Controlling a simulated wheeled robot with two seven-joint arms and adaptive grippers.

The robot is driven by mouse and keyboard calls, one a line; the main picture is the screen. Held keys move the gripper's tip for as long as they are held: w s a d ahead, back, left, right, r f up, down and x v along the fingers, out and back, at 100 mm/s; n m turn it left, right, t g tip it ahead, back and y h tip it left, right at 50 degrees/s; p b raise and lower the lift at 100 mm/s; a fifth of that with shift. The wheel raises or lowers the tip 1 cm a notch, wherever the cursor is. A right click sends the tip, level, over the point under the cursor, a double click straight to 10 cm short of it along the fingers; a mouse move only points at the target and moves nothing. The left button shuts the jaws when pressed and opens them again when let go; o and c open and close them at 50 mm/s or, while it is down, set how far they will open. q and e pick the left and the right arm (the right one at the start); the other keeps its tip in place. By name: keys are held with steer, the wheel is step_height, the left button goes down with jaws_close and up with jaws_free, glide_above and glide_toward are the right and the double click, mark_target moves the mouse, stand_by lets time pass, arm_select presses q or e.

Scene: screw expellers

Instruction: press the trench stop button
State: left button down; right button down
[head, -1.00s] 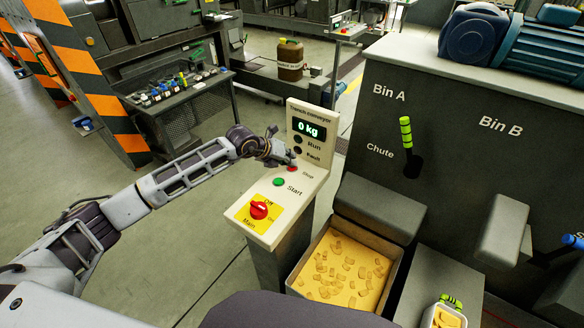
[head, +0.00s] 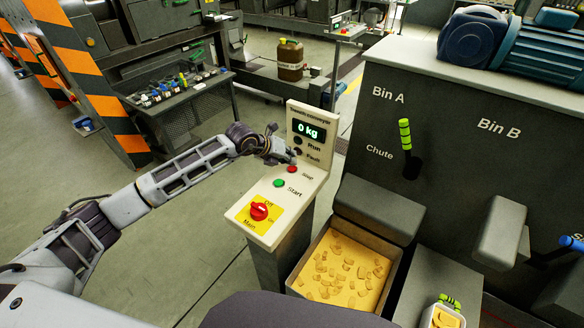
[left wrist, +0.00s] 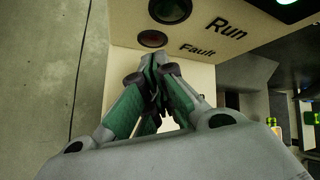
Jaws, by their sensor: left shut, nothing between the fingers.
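The trench conveyor panel (head: 308,182) stands on a post in the middle of the head view, with a display reading 0 kg. Its red stop button (head: 291,169) is in plain sight on the sloping face, above the green start button (head: 279,183). My left gripper (head: 292,158) is shut and empty. It hovers just above the stop button, in front of the lower part of the upright plate, and looks apart from the button. In the left wrist view the shut fingers (left wrist: 159,92) point toward the panel below the Fault lamp (left wrist: 152,39); the stop button is hidden there. My right gripper is not seen.
A red main switch (head: 259,210) on a yellow plate sits at the panel's near end. A crate of chips (head: 293,284) stands right of the post. The large bin housing (head: 450,150) with a chute lever (head: 406,135) rises at the right. The floor left of the panel is clear.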

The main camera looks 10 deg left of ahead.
mark_target(290, 167)
arm_select(q)
steer(key=shift+r, duration=0.1)
stand_by(0.3)
steer(key=shift+r+p, duration=1.2)
steer(key=shift+r, duration=1.25)
